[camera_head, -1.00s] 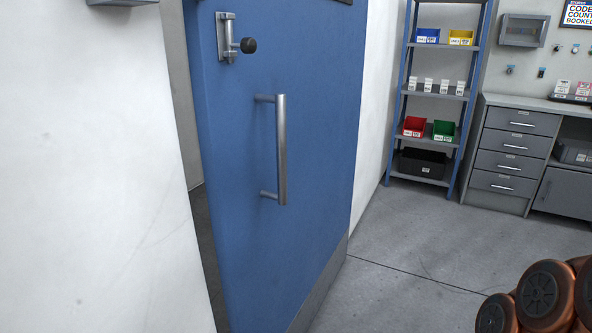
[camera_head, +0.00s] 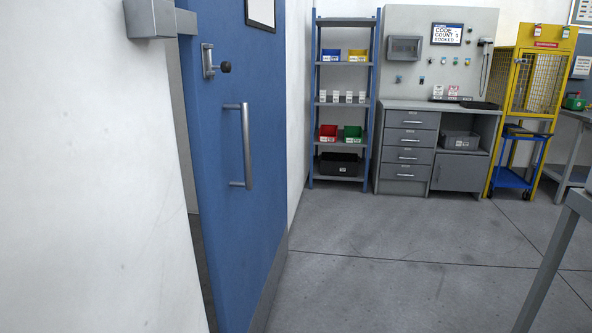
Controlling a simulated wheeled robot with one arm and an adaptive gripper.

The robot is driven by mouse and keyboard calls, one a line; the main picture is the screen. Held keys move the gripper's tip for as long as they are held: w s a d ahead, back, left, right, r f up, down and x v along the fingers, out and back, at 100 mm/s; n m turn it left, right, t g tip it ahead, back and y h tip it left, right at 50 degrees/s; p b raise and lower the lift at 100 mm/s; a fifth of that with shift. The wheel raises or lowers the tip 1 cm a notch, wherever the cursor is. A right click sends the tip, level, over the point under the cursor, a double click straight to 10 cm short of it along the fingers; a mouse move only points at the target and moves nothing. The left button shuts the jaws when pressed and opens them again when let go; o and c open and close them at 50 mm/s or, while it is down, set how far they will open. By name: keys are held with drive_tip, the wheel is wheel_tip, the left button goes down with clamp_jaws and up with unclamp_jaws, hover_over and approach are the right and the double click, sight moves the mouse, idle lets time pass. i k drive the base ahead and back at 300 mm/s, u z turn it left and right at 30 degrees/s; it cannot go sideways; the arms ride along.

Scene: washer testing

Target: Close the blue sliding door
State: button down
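The blue sliding door (camera_head: 225,130) stands at the left in the head view. It has a vertical grey bar handle (camera_head: 247,145) and, above it, a metal latch with a black knob (camera_head: 224,67). A gap (camera_head: 193,150) shows between the door's left edge and the white wall, so the door stands partly open. My gripper is not in view.
White wall (camera_head: 90,170) fills the left side, with a grey box (camera_head: 150,18) at its top. Blue shelves (camera_head: 342,66), a grey workbench (camera_head: 407,118) and a yellow cage (camera_head: 510,70) stand at the back. A table leg (camera_head: 548,265) is at right. The floor (camera_head: 400,250) between is clear.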

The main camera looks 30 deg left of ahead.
sight(236, 120)
drive_tip(key=u, duration=0.6)
drive_tip(key=i, duration=0.25)
drive_tip(key=u, duration=0.2)
